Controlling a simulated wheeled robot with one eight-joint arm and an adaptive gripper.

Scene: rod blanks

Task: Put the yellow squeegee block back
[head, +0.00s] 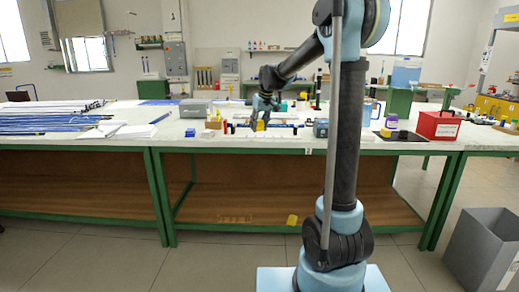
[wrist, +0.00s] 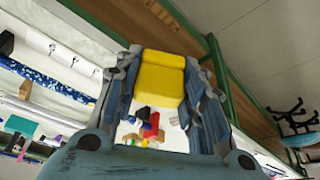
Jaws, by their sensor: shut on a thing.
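The yellow squeegee block (wrist: 160,78) sits between the two fingers of my gripper (wrist: 158,95) in the wrist view, and the fingers press on both its sides. In the head view my gripper (head: 262,114) is over the front part of the long workbench, pointing down. A small yellow patch of the block (head: 261,126) shows at its fingertips. Whether the block touches anything below is too small to tell.
The green-framed workbench (head: 240,143) holds several small items around my gripper. A red box (head: 438,125) stands to the right, a grey case (head: 195,108) to the left. Another yellow piece (head: 292,220) lies low near the shelf's front edge. A grey bin (head: 484,250) stands at right.

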